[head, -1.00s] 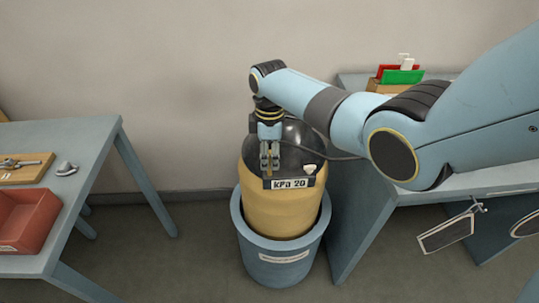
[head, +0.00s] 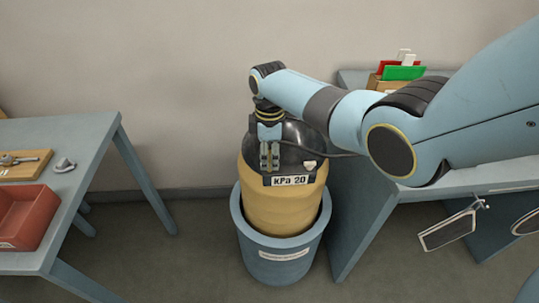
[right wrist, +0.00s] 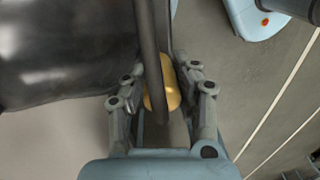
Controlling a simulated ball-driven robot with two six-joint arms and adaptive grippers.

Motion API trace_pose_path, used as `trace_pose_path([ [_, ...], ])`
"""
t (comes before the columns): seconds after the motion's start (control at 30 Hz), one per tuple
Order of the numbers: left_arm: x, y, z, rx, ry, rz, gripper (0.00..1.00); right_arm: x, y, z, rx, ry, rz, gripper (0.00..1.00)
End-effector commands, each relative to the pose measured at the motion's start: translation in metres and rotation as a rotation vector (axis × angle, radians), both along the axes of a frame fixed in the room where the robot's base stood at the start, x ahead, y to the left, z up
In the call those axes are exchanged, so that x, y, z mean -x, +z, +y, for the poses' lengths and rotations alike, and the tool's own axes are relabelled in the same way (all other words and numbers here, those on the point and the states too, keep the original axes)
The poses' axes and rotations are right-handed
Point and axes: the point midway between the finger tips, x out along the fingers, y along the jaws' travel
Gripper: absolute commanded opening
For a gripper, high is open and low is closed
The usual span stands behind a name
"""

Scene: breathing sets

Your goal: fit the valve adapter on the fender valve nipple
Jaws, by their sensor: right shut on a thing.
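The fender (head: 282,205) is a yellow and black cylinder standing upright in a blue bucket (head: 280,267). A "kPa 20" label (head: 290,180) is on its front. My right gripper (head: 270,160) points down in front of the fender's black upper part. In the right wrist view the right gripper (right wrist: 161,82) is shut on a rounded brass-coloured piece (right wrist: 174,92), which looks like the valve adapter. A black hose crosses over it. The valve nipple cannot be made out. A small cream piece (head: 310,164) sits right of the fingers. My left gripper is not in view.
A left table (head: 75,150) carries a red tray (head: 42,222), a wooden board with a metal tool, and a small grey part (head: 64,165). A right table (head: 362,205) stands close beside the bucket, with red and green items on it. The floor left of the bucket is clear.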

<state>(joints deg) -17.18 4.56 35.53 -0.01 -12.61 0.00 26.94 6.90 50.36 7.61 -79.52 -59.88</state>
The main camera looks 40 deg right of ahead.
Motion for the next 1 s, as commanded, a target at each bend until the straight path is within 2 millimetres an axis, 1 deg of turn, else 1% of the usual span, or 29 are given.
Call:
trace_pose_path([
  [0.53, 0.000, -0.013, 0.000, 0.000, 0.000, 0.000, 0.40, 0.000, -0.017, 0.000, 0.000, 0.000, -0.001, 0.00],
  [0.57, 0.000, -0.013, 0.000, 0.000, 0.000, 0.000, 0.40, -0.001, -0.017, 0.000, 0.000, 0.000, -0.001, 0.29],
  [0.73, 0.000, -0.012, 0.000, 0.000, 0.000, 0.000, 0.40, 0.000, -0.016, 0.000, 0.000, 0.000, -0.001, 0.51],
  [0.77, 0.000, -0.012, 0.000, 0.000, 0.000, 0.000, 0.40, 0.000, -0.016, 0.000, 0.000, 0.000, -0.001, 0.54],
  [1.0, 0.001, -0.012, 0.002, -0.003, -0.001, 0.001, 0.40, 0.000, -0.016, 0.000, 0.001, 0.000, -0.001, 0.54],
])
